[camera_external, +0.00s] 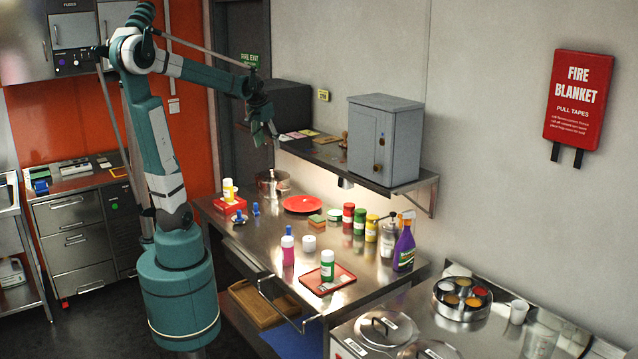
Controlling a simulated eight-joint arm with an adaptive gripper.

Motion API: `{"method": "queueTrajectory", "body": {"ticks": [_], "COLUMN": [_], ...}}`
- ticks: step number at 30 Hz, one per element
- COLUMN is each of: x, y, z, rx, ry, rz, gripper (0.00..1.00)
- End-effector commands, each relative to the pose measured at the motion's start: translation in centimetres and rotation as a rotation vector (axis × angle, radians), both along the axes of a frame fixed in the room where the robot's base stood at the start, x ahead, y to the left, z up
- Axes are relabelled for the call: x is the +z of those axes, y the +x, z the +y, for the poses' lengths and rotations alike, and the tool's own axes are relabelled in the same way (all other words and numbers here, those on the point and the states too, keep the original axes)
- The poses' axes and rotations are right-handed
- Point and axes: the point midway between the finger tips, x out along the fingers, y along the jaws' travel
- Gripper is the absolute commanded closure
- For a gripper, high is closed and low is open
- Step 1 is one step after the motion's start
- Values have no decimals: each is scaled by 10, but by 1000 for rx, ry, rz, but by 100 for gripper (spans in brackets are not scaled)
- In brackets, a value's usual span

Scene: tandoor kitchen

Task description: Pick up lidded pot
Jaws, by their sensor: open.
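A steel pot (272,186) stands at the far end of the steel table, near the wall. It is small in the picture, and I cannot clearly tell its lid. My gripper (266,136) is open and empty, pointing down. It hangs above the pot, clearly apart from it, near the left end of the wall shelf. The view does not show how far in front of or behind the pot it is.
The shelf (350,172) with a grey box (383,140) is close right of my gripper. A red plate (302,203), a red box (228,207) with a yellow jar (228,190), several jars and a purple bottle (404,245) stand on the table (262,240).

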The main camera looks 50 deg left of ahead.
Motion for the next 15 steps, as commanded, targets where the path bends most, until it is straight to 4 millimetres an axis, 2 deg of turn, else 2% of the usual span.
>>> {"method": "queueTrajectory", "body": {"ticks": [1, 15], "x": [3, 6], "y": [4, 22], "z": [14, 134], "rx": [15, 124], "ry": [-4, -48], "rz": [10, 105], "gripper": [44, 44]}}
